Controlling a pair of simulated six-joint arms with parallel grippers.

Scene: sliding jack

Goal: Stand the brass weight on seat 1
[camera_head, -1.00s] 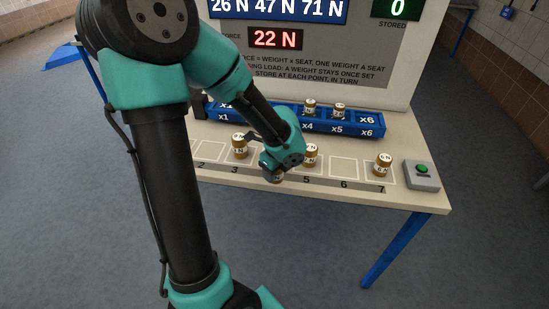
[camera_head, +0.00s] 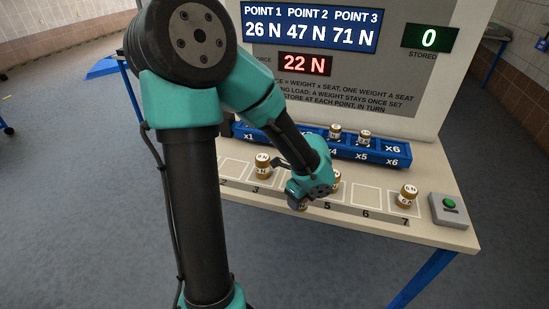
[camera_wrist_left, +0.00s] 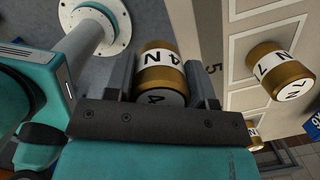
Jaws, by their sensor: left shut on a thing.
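In the left wrist view my left gripper (camera_wrist_left: 162,92) is shut on a brass weight (camera_wrist_left: 158,68) with a white band marked 4 N. In the head view the gripper (camera_head: 298,201) is at the front edge of the bench near mark 4, and the held weight (camera_head: 299,206) shows only partly below it. The blue rack (camera_head: 385,152) carries the labels x1 to x6; its x1 label (camera_head: 243,139) shows just right of my arm. Mark 1 of the front row is hidden behind my arm. My right gripper is not in view.
Two more stand in the rack (camera_head: 335,131). A green button box (camera_head: 449,211) sits at the right. The display (camera_head: 305,65) reads 22 N.

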